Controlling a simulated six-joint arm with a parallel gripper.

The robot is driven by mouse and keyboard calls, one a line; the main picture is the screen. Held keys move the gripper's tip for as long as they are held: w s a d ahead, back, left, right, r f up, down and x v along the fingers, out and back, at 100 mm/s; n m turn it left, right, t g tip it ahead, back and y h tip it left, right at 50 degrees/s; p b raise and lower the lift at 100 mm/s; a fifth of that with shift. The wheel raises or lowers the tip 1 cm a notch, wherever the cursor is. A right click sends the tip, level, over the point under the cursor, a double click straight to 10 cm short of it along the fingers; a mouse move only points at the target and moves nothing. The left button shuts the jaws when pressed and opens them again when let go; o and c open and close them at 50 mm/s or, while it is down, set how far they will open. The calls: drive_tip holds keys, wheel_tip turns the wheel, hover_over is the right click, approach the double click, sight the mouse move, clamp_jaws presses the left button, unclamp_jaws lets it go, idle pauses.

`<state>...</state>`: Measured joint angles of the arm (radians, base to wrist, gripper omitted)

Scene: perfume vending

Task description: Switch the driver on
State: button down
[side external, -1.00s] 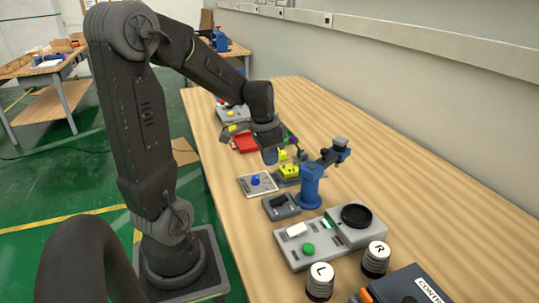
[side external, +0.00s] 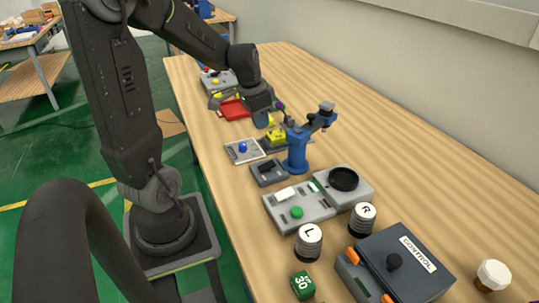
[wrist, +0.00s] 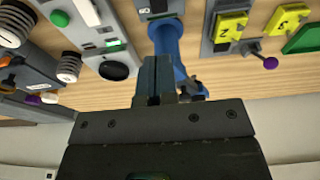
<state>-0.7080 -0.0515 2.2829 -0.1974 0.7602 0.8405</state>
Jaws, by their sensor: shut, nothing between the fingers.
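A blue post (side external: 297,152) with a jointed arm on top stands on the table; I take it to be the driver, though no label shows. A small grey box with a black rocker (side external: 267,168) lies at its foot on the near left. I cannot tell which way the rocker is set. My gripper (side external: 262,121) is shut and empty, above the table just left of and behind the post. In the wrist view the closed fingers (wrist: 154,98) overlap the lower part of the blue post (wrist: 165,38) in the picture; contact cannot be told.
A grey panel with a green button (side external: 296,212) and black round dish (side external: 344,179) lies in front. L (side external: 308,243) and R (side external: 362,219) knobs and a control box (side external: 395,268) are nearer. A plate with a blue knob (side external: 243,148) is left. The table's right side is mostly clear.

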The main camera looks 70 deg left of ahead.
sight(272, 164)
drive_tip(key=x, duration=1.3)
drive_tip(key=shift+f, duration=0.15)
drive_tip(key=shift+w, duration=0.1)
drive_tip(key=shift+w+d+f+g, duration=0.15)
drive_tip(key=shift+f+g, duration=0.1)
drive_tip(key=shift+g, duration=0.15)
